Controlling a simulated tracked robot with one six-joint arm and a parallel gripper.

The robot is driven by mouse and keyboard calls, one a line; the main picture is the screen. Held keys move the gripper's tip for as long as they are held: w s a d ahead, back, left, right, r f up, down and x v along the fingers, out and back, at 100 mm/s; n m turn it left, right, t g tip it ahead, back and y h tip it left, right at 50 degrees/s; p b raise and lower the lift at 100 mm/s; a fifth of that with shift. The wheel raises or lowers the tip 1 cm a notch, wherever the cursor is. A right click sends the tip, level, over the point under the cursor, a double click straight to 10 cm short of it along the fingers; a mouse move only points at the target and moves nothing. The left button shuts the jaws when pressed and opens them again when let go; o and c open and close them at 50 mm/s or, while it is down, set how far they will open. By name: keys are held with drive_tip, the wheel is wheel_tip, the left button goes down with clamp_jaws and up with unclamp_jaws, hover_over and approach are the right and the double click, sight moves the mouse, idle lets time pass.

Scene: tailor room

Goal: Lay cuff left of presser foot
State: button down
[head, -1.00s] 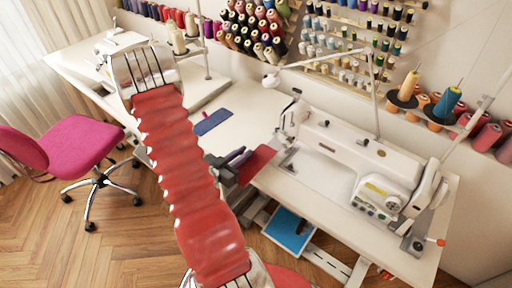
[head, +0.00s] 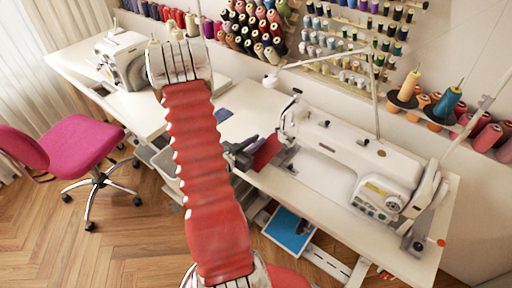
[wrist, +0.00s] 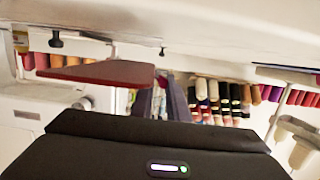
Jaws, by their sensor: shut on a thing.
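The red cuff (head: 266,150) is a flat dark red piece that sticks out to the right of my gripper (head: 244,150) in the head view. My gripper is shut on its left end. The cuff is just left of the needle end of the white sewing machine (head: 345,157); the presser foot itself is too small to make out. In the wrist view the cuff (wrist: 103,72) shows as a thin, nearly edge-on slab beside my grey fingers (wrist: 165,100). Whether it touches the table is unclear.
A blue flat piece (head: 223,115) lies on the white table, partly hidden by my arm. A second machine (head: 122,62) stands at the far left. A thread stand (head: 375,95) rises behind the near machine. A pink chair (head: 78,145) stands on the floor at left.

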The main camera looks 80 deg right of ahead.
drive_tip(key=shift+f, duration=1.7)
drive_tip(key=c, duration=1.7)
unclamp_jaws()
drive_tip(key=shift+v, duration=6.05)
drive_tip(key=shift+r, duration=0.1)
drive_tip(key=shift+w, duration=0.15)
